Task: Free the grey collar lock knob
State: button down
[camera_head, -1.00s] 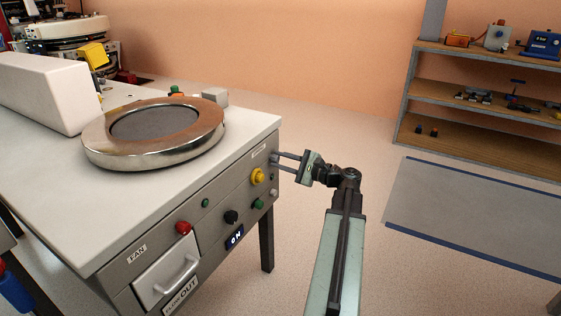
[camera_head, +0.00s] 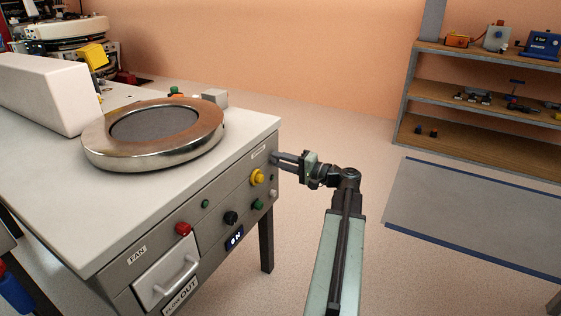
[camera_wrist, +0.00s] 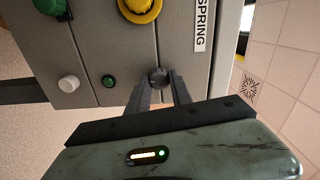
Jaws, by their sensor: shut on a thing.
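The grey knob (camera_wrist: 158,76) is small, round and dark grey. It sits on the front panel of the machine, between my fingertips in the wrist view. In the head view it is mostly hidden by the fingertips at the panel's upper right end. My gripper (camera_head: 276,158) reaches it from the right and is shut on it; the gripper also shows in the wrist view (camera_wrist: 160,82). The knob still sits against the panel.
A yellow knob (camera_head: 257,176), a green knob (camera_head: 258,204) and a small white knob (camera_head: 273,193) are close by on the panel. A SPRING label (camera_wrist: 202,24) is near the grey knob. A round metal ring (camera_head: 205,136) lies on top. Open floor is to the right.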

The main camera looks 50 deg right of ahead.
jog(key=shift+n, duration=0.6)
jog(key=c, duration=1.1)
grip_release()
jog(key=shift+c, duration=0.2)
jog(key=shift+s, duration=0.15)
jog(key=v, duration=0.7)
jog(key=shift+s, duration=0.3)
